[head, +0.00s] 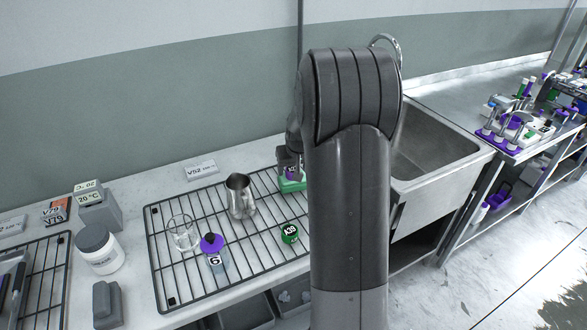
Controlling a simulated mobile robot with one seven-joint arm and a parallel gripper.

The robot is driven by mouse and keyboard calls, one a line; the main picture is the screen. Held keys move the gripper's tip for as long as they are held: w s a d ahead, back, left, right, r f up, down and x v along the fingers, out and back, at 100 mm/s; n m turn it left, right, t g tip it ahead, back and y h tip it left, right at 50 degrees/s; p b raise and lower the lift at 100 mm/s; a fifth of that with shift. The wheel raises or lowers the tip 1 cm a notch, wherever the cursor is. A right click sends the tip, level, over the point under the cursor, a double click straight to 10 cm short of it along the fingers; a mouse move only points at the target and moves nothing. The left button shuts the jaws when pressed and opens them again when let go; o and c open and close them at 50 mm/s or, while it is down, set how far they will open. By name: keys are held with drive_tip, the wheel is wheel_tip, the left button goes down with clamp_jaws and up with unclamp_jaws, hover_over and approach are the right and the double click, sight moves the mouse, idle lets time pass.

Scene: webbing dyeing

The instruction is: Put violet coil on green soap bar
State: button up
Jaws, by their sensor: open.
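The green soap bar (292,186) lies on the wire rack, just left of my arm, which may hide part of it. A small violet thing, likely the violet coil (291,173), shows right above the green bar. I cannot tell whether it rests on the bar or is a little above it. My gripper (289,168) is open and points down at the violet thing, its fingers close around it. The fingertips are small and partly lost against the bar and the coil.
The black wire rack (160,262) also holds a metal pitcher (240,197), a glass beaker (181,234), a violet-capped bottle (212,250) and a green-lidded jar (290,233). A white jar (99,250) stands left of it. A sink (432,150) lies right of my arm.

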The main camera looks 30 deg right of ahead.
drive_tip(key=v, duration=1.2)
drive_tip(key=s+a+r, duration=0.5)
drive_tip(key=s+a, duration=0.1)
drive_tip(key=a, duration=0.1)
drive_tip(key=s+a, duration=0.4)
drive_tip(key=s, duration=0.3)
drive_tip(key=s+a+n, duration=0.1)
drive_tip(key=s+a, duration=0.3)
drive_tip(key=s, duration=0.3)
drive_tip(key=s+a+n+t, duration=0.1)
drive_tip(key=s+a, duration=0.3)
drive_tip(key=s, duration=0.3)
drive_tip(key=shift+s+r+y, duration=0.3)
drive_tip(key=shift+r+y, duration=0.1)
drive_tip(key=shift+r, duration=0.1)
